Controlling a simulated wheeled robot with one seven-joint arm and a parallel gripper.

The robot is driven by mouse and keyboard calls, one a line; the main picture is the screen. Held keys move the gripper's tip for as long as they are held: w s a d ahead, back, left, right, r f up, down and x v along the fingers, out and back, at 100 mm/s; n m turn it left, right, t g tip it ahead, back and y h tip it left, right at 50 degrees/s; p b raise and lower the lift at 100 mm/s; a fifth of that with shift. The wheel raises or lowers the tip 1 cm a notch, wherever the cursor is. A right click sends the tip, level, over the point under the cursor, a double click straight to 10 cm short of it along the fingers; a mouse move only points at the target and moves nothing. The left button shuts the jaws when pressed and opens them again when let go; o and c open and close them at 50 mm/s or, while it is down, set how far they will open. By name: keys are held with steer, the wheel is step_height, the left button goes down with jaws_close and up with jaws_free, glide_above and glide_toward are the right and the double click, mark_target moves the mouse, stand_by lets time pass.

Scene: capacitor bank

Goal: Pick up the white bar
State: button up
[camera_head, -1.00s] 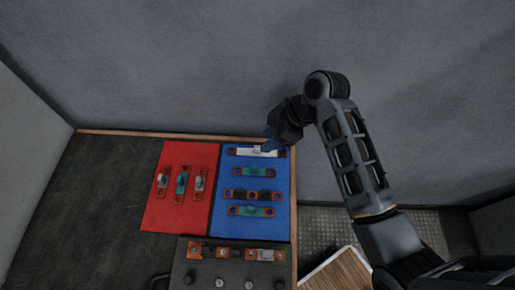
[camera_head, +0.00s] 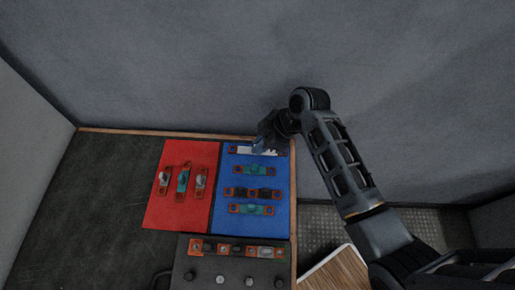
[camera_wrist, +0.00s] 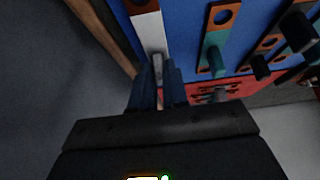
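The white bar (camera_head: 242,150) with copper ends lies at the top of the blue mat. In the wrist view, the white bar (camera_wrist: 150,32) has a grey upright handle (camera_wrist: 158,66) near the fingertips. My gripper (camera_head: 262,149) is over the right part of the bar and hides some of it. In the wrist view, my gripper's fingers (camera_wrist: 160,82) are close together, one on each side of the handle, with a narrow gap between them. I cannot tell whether they touch the handle. The bar still appears to lie on the mat.
Teal bars (camera_head: 254,171) and a dark bar (camera_head: 252,194) lie lower on the blue mat (camera_head: 280,222). Several bars lie on the red mat (camera_head: 160,215) to the left. A dark block (camera_head: 205,272) with posts stands in front. A grey wall (camera_head: 180,70) rises behind the table.

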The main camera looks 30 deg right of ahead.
jaws_close()
step_height(320, 180, up, 9)
steer(key=shift+f, duration=0.1)
steer(key=shift+r+b, duration=0.3)
steer(key=shift+r, duration=0.35)
stand_by(0.9)
